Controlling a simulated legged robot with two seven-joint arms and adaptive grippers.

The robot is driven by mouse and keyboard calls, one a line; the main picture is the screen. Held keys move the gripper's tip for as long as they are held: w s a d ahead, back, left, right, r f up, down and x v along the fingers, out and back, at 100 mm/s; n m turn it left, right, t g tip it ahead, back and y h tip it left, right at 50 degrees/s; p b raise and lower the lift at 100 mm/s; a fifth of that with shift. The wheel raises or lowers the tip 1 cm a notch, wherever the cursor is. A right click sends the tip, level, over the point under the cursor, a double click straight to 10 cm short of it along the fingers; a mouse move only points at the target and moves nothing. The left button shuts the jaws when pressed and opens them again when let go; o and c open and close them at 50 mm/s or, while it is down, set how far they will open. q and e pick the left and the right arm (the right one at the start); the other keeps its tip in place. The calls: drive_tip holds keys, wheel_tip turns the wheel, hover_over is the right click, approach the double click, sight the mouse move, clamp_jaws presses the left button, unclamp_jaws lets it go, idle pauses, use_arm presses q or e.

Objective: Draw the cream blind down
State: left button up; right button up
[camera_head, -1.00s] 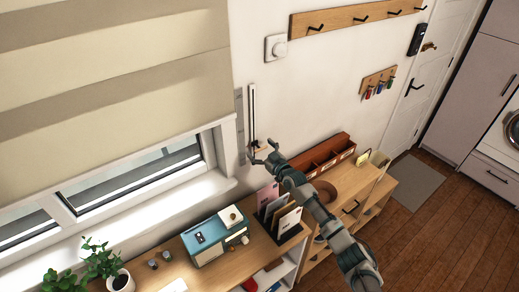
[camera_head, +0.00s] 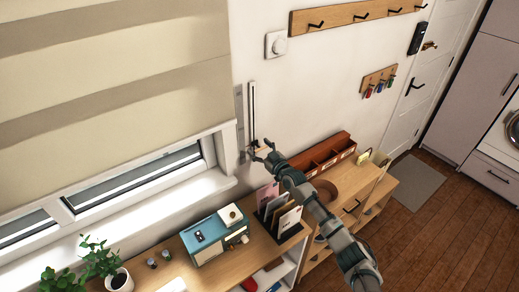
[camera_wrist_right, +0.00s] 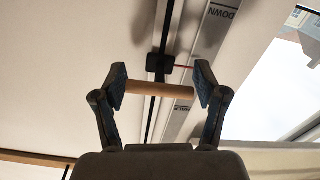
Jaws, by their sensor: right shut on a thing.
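The cream blind (camera_head: 120,75), with darker bands, covers the upper part of the window in the head view; a strip of glass shows below it. My right gripper (camera_wrist_right: 160,88) is shut on the handle, one finger at each end. It also shows at the rail's lower part in the head view (camera_head: 260,151). My left gripper is out of view.
A plate marked "DOWN" (camera_wrist_right: 205,50) runs beside the rail. Below are a wooden shelf with a blue radio (camera_head: 213,238), a letter holder (camera_head: 280,225) and a potted plant (camera_head: 105,265). A red-brown organiser (camera_head: 325,155) stands close to my right arm.

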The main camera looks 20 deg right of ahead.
wheel_tip(320, 180, down, 8)
drive_tip(key=b, duration=0.6)
drive_tip(key=shift+d+r, duration=0.1)
drive_tip(key=shift+r, duration=0.25)
drive_tip(key=o, duration=1.6)
drive_tip(key=shift+w, duration=0.1)
drive_tip(key=shift+o, duration=0.2)
wheel_tip(320, 180, up, 10)
drive_tip(key=shift+d+f, duration=0.1)
